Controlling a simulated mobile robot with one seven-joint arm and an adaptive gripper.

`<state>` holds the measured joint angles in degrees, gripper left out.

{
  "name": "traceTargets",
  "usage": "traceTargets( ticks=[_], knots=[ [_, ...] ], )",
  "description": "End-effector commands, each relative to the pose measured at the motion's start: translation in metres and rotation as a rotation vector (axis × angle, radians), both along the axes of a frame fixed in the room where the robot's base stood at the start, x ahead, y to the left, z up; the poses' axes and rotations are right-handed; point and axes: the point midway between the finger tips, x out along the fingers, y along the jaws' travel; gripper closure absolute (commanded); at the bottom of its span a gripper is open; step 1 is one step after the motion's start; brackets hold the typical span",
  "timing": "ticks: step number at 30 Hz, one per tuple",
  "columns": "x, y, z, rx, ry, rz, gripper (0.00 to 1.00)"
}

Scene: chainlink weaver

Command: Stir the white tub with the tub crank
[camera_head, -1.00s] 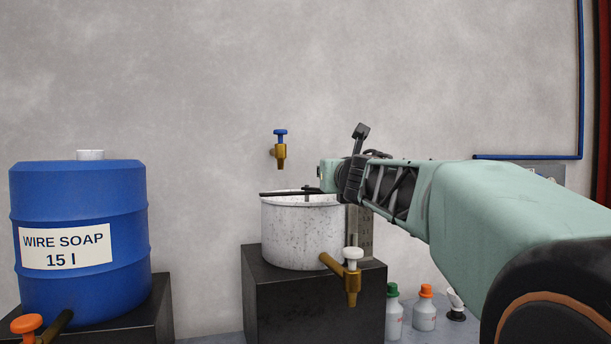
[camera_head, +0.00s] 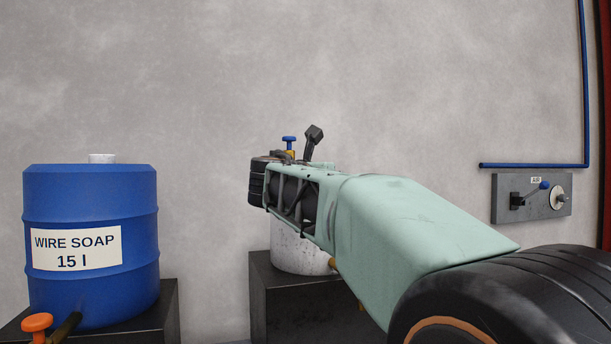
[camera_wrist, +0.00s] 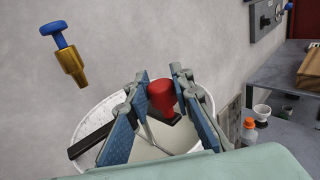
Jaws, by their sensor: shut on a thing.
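The white tub (camera_head: 298,252) stands on a dark block in the head view, its upper part hidden behind my arm. In the wrist view the tub's white rim (camera_wrist: 84,128) shows below my gripper, with pale contents inside. The tub crank has a red knob (camera_wrist: 162,97) and a dark bar (camera_wrist: 90,140) that lies across the tub's opening. My gripper (camera_wrist: 163,84) is shut on the red knob, one finger on each side of it. In the head view the fingers and the crank are hidden by my arm.
A brass tap with a blue handle (camera_wrist: 62,48) is on the wall above the tub. A blue WIRE SOAP barrel (camera_head: 90,210) stands to the left. A wall panel (camera_head: 533,198) is at the right. An orange-capped bottle (camera_wrist: 249,130) stands right of the tub.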

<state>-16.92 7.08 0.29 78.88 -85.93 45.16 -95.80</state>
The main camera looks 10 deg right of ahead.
Motion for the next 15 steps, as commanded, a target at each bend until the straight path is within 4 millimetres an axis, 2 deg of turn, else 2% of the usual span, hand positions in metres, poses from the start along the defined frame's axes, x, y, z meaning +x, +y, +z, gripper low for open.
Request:
traceTargets(
  ticks=[3,15],
  knots=[
    [0.001,0.010,0.003,0.001,0.006,-0.073,1.00],
    [-0.001,0.024,0.004,0.001,0.007,-0.291,1.00]
  ],
)
